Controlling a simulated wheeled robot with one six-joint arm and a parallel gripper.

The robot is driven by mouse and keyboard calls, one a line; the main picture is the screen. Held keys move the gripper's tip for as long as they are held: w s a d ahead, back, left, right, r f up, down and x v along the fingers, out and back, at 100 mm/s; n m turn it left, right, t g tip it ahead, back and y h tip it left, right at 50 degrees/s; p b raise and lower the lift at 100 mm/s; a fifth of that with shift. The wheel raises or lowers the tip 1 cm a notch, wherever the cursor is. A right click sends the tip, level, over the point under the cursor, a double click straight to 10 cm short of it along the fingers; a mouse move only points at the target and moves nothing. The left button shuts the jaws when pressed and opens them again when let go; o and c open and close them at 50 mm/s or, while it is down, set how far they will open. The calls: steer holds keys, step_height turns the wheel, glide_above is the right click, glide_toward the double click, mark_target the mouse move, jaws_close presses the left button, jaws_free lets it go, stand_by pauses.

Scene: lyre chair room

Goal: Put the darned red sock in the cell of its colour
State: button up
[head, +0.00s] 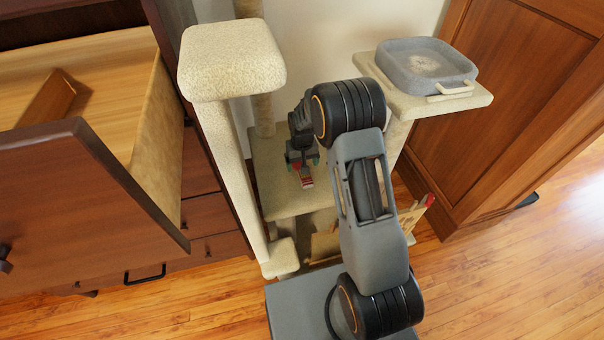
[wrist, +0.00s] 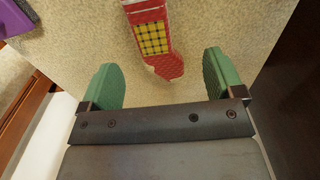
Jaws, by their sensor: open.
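The darned red sock (wrist: 154,32) lies on the beige carpeted shelf (head: 262,180) of the cat tree. It is red with a yellow-and-black checked patch, and its upper end runs out of the wrist view. In the head view the sock (head: 306,178) shows just below my gripper (head: 302,161). In the wrist view my gripper (wrist: 159,66) is open, with its green fingers on either side of the sock's near end and apart from it. An open wooden drawer (head: 110,85) with a brown divider (head: 48,97) is at the left; no cell colours show.
A beige post with a padded top (head: 230,62) stands between the drawer and the shelf. A grey litter tray (head: 415,62) sits on the right platform (head: 470,100). A purple thing (wrist: 12,18) shows in the wrist view. A wooden cabinet (head: 510,90) stands at the right.

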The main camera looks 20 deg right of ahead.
mark_target(306, 181)
step_height(306, 181, down, 5)
steer(key=shift+r+b, duration=0.1)
steer(key=shift+b, duration=0.85)
steer(key=c, duration=1.1)
steer(key=shift+r, duration=0.15)
